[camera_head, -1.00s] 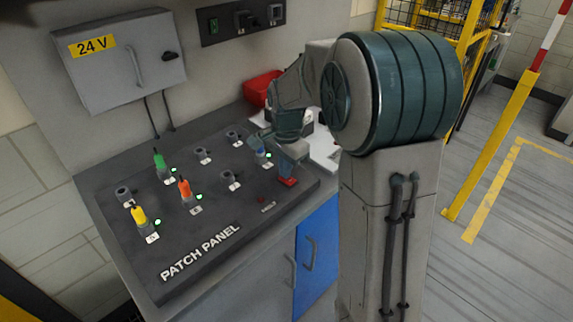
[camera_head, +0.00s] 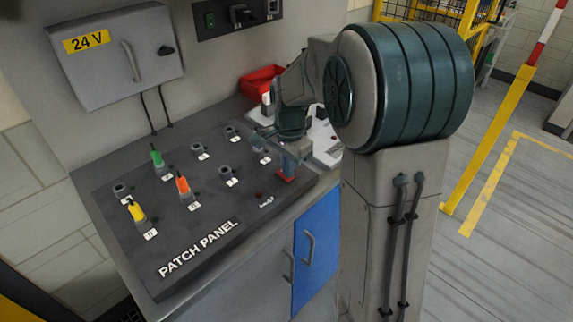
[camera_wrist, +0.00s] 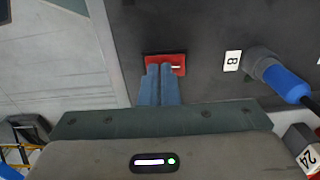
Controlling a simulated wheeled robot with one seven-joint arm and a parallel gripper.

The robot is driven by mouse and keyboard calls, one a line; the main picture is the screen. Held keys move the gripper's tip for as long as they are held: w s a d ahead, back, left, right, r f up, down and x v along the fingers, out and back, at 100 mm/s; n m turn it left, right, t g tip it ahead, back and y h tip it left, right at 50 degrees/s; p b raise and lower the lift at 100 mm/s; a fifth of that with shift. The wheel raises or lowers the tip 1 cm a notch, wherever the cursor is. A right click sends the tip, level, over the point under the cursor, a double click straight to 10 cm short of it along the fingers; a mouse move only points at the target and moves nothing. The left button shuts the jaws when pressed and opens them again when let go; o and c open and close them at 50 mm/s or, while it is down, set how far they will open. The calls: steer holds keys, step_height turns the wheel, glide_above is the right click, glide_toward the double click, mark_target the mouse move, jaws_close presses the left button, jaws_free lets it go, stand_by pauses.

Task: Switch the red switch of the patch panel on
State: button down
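The red switch (camera_head: 286,179) sits near the right end of the dark patch panel (camera_head: 215,215). In the wrist view the red switch (camera_wrist: 150,58) shows just beyond my fingertips, with a small white mark on its right part. My gripper (camera_head: 289,168) points down at it. In the wrist view its two blue fingers (camera_wrist: 161,70) lie together with nothing visible between them. The tips overlap the switch's near edge and seem to touch it. They hide part of the switch, so I cannot tell its position for sure.
A yellow plug (camera_head: 137,211), a green plug (camera_head: 157,158) and an orange plug (camera_head: 183,185) stand in the panel. A blue plug (camera_wrist: 286,83) is right of my fingers in the wrist view. A red bin (camera_head: 260,83) stands behind.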

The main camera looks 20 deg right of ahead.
step_height(320, 180, up, 14)
steer(key=p, duration=0.2)
steer(key=shift+s, duration=0.2)
steer(key=s+f+n+t, duration=0.1)
steer(key=s+f+n, duration=0.2)
steer(key=s+n, duration=0.3)
steer(key=s+f+n+t, duration=0.1)
steer(key=s+f+n, duration=0.2)
steer(key=s, duration=1.1)
steer(key=n, duration=0.3)
steer(key=shift+a+t, duration=0.3)
